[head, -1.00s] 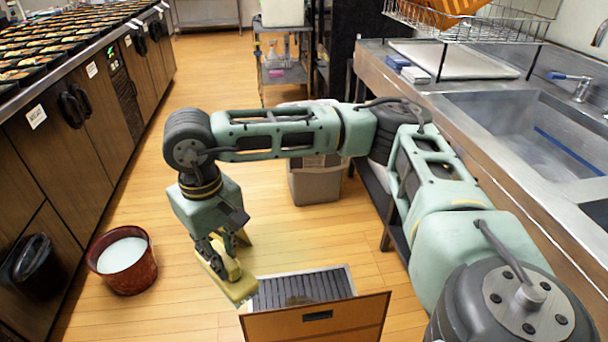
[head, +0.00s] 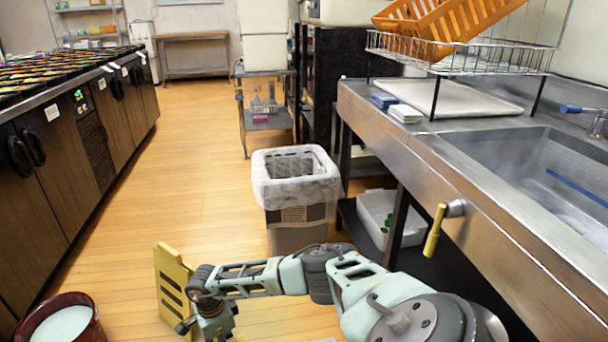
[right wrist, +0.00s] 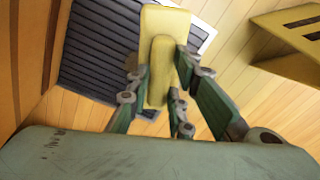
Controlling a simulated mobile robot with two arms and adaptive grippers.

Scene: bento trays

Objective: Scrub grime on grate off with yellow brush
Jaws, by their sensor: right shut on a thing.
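The yellow brush (right wrist: 160,75) is held in my right gripper (right wrist: 158,85), seen in the right wrist view with its fingers on both sides of the handle. The dark slatted grate (right wrist: 95,50) lies in the floor beyond it, and the brush covers part of its edge. I cannot tell whether the bristles touch it. In the head view my right gripper (head: 212,325) is low at the bottom edge, and the brush and most or all of the grate are out of sight. My left gripper is not in view.
A yellow slotted stand (head: 172,285) is beside my right gripper. A red bucket (head: 95,330) of pale liquid is at lower left. A lined bin (head: 295,235) stands ahead, the steel sink counter (head: 430,150) at right, cabinets (head: 60,165) at left. The middle aisle floor is clear.

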